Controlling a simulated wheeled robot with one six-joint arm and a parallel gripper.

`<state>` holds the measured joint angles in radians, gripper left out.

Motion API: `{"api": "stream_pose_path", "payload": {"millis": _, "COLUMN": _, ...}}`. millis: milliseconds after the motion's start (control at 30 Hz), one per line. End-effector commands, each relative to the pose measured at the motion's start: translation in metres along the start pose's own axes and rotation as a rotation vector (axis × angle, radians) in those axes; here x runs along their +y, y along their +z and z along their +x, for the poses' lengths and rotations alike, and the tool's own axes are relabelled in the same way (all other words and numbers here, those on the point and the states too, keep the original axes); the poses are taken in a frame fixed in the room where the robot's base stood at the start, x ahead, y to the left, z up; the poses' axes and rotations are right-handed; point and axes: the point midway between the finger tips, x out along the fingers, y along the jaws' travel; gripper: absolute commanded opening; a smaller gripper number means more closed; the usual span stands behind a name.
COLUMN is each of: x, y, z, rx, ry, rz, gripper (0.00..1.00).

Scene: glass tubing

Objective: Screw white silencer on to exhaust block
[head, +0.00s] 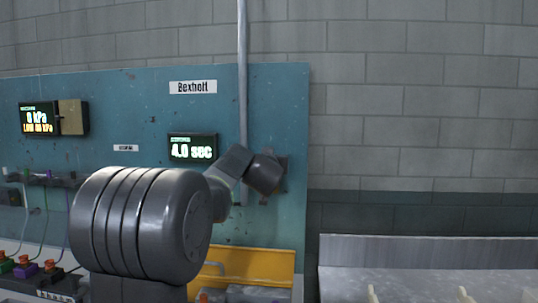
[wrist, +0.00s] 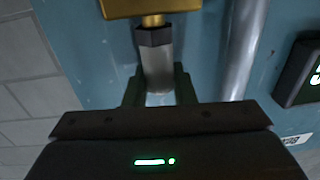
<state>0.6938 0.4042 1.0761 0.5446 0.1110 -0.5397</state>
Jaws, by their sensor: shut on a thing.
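In the wrist view, a pale grey-white silencer (wrist: 157,68) with a dark hex collar stands between the two dark green fingers of my gripper (wrist: 157,92). The gripper is shut on its lower part. The hex end points at a brass block (wrist: 136,8) at the top edge, cut off by the frame. A short brass neck shows between the hex and the block; I cannot tell how far the thread is engaged. In the head view, my wrist hides the silencer and most of what lies behind it at the panel.
A blue panel (head: 110,100) carries a "4.0 sec" display (head: 193,147) and a kPa display (head: 39,117). A vertical grey pipe (head: 242,60) runs close beside my wrist. A yellow bin (head: 255,262) is below. A pale bench (head: 430,285) is at right.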

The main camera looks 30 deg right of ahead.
Motion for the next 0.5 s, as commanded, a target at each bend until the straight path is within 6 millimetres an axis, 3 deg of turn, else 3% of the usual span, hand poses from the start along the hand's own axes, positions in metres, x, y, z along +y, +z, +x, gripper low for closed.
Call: {"api": "stream_pose_path", "payload": {"millis": 500, "x": -0.0014, "y": -0.0024, "z": -0.0014, "rx": 0.001, "ry": 0.031, "rz": -0.005, "gripper": 0.00}}
